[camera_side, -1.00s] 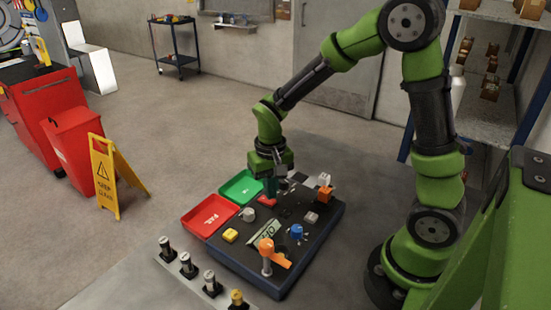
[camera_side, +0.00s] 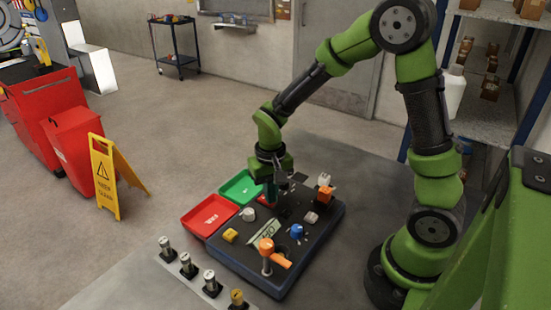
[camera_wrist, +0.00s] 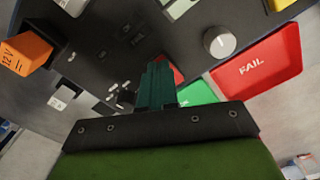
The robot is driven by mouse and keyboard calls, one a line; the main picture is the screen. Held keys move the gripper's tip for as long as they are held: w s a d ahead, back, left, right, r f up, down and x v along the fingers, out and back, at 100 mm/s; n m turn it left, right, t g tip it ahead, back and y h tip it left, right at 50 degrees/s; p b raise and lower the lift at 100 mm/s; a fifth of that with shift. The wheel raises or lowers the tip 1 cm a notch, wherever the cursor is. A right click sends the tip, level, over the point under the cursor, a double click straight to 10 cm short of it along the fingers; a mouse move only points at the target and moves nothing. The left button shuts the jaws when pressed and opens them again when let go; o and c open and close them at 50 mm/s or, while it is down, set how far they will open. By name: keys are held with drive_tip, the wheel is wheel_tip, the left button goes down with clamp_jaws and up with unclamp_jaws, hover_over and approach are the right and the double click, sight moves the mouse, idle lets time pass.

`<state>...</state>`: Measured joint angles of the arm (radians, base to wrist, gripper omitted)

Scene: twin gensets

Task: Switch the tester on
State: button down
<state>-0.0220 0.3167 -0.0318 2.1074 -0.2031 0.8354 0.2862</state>
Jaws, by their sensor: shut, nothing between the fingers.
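The tester (camera_side: 255,268) is a dark panel box with a blue-grey edge, lying on the table below my arm. A pale green plate reading "OFF" (camera_side: 264,233) is on its top. A red part (camera_side: 263,199) sits near the back left of the panel, partly hidden by my fingers; red also shows beside the fingers in the wrist view (camera_wrist: 177,75). My gripper (camera_side: 271,197) is shut and empty, pointing down at the panel right by this red part. I cannot tell whether it touches it. In the wrist view the dark green fingers (camera_wrist: 157,88) are together.
Several cylinders (camera_side: 188,265) stand in front.

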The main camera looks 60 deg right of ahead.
wheel_tip(320, 180, up, 7)
drive_tip(key=shift+f, duration=0.1)
idle(0.8)
drive_tip(key=s+a+r+n+t+y, duration=0.2)
drive_tip(key=s+r+t, duration=0.5)
drive_tip(key=s+r, duration=0.4)
drive_tip(key=shift+a+r, duration=0.5)
drive_tip(key=shift+a, duration=0.25)
